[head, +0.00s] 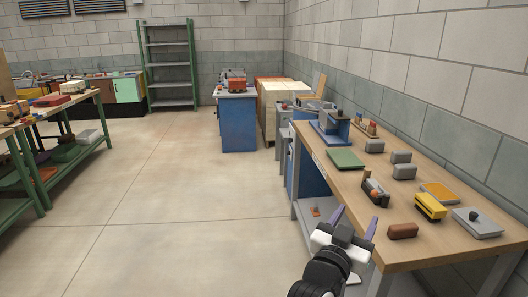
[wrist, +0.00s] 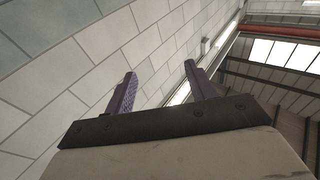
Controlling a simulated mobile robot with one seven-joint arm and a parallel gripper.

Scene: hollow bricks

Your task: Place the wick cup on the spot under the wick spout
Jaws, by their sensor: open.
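My gripper (head: 355,218) is open and empty, raised in front of the near left edge of the wooden workbench. In the wrist view its two purple fingers (wrist: 160,72) stand wide apart with only wall and ceiling beyond. A blue upright device (head: 331,128) stands toward the far end of the bench; I cannot tell whether it carries the wick spout. I cannot make out which small object is the wick cup. A small dark piece with an orange part (head: 375,193) sits near the bench's left edge, apart from my gripper.
The workbench (head: 335,182) also bears a green plate (head: 345,158), several grey blocks (head: 403,171), an orange-topped tray (head: 440,193), a yellow block (head: 430,206), a brown block (head: 403,230) and a grey plate with a knob (head: 477,223). Open floor (head: 170,200) lies left.

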